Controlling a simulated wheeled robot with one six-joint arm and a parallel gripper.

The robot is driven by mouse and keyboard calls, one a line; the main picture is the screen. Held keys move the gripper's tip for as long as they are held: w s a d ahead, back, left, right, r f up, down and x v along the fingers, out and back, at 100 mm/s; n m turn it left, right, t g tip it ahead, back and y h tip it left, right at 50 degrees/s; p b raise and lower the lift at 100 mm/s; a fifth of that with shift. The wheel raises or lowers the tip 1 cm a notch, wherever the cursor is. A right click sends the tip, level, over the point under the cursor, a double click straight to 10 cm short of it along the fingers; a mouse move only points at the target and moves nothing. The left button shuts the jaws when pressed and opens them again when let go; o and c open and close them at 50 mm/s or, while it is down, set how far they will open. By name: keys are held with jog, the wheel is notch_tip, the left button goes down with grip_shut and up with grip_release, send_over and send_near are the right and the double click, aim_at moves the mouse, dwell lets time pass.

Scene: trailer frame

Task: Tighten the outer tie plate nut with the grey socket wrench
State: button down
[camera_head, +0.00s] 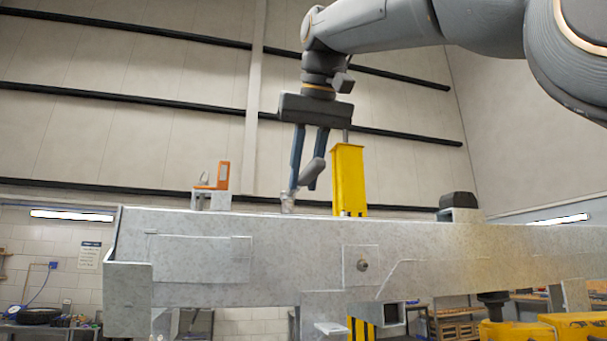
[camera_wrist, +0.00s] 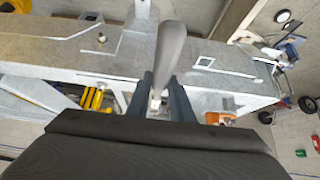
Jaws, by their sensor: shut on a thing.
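My gripper (camera_head: 302,188) is shut on the grey socket wrench (camera_head: 313,171), above the trailer frame's top edge. The wrench handle slants up to the right between the blue-grey fingers. Its lighter socket end (camera_head: 287,203) points down close to the top edge; I cannot tell whether it touches anything. In the wrist view the handle (camera_wrist: 171,50) rises above the fingers (camera_wrist: 164,100), which partly hide the lower end. A round nut or bolt head (camera_head: 362,265) sits on a square plate on the frame's near face. I cannot tell whether it is the outer tie plate nut.
The long grey trailer frame (camera_head: 270,265) spans the view. An orange clamp-like piece (camera_head: 222,176) stands on it at left. A yellow post (camera_head: 349,178) rises right of my gripper. A dark block (camera_head: 458,200) stands farther right.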

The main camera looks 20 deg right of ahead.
jog(key=shift+a+m+h+p, duration=0.65)
jog(key=shift+a+m, duration=0.25)
jog(key=shift+a, duration=0.2)
jog(key=shift+w, duration=0.1)
jog(key=shift+w+a+m+h+p, duration=0.25)
jog(key=shift+a+m+h+p, duration=0.2)
jog(key=shift+a+m+p, duration=0.55)
